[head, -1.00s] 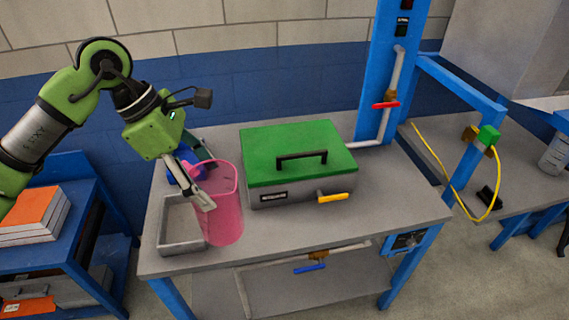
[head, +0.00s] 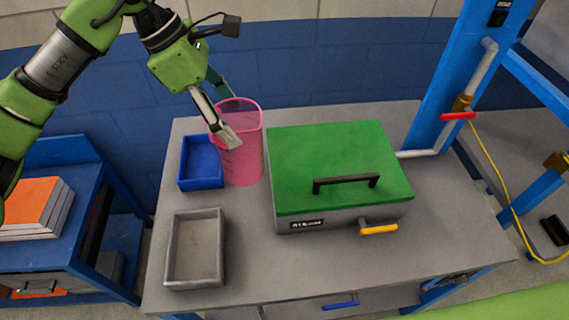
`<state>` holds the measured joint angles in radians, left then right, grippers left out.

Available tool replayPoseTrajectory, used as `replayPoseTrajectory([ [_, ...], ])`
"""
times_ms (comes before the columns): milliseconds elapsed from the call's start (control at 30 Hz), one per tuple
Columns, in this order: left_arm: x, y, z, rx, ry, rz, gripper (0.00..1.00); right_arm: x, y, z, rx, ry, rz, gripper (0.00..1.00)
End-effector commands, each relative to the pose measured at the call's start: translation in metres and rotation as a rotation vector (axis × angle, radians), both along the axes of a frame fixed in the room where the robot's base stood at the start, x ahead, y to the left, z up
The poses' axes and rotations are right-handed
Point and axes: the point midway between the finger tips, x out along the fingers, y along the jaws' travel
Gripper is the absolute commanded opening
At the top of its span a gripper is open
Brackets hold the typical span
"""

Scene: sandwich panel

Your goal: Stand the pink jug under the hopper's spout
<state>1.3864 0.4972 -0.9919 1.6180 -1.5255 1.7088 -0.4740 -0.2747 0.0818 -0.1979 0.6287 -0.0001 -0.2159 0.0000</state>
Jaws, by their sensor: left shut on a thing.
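The pink jug (head: 246,150) is upright near the back left of the bench, between the blue tray and the green-lidded box. My left gripper (head: 228,135) is shut on its left wall near the rim, with one finger outside it. I cannot tell whether the jug's base touches the bench or hangs just above it. A large grey body (head: 549,62) at the top right edge may be part of the hopper. No spout shows. My right gripper is not in view.
The grey bench (head: 245,260) holds a blue tray (head: 201,163), a grey tray (head: 195,249) and a box with a green lid (head: 340,165) and yellow-handled valve (head: 379,229). A blue post (head: 455,75) with a red-handled pipe stands right. A yellow hose (head: 506,193) hangs beyond.

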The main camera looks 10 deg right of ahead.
Motion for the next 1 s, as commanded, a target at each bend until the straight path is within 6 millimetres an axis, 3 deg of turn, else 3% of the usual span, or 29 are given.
replayPoseTrajectory([
  [100,0.000,0.000,-0.009,0.000,0.003,0.001,0.31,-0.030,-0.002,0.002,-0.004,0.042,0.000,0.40],
  [267,-0.002,0.000,-0.045,0.001,0.008,0.001,0.31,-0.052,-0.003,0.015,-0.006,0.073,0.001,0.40],
  [367,-0.002,0.001,-0.072,0.001,0.008,0.002,0.31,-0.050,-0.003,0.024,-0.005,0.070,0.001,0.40],
  [633,-0.001,0.000,-0.130,0.001,0.004,0.001,0.31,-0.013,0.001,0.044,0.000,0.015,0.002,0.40],
  [1000,-0.001,0.000,-0.167,0.000,0.005,0.001,0.31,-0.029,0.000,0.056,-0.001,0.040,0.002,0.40],
])
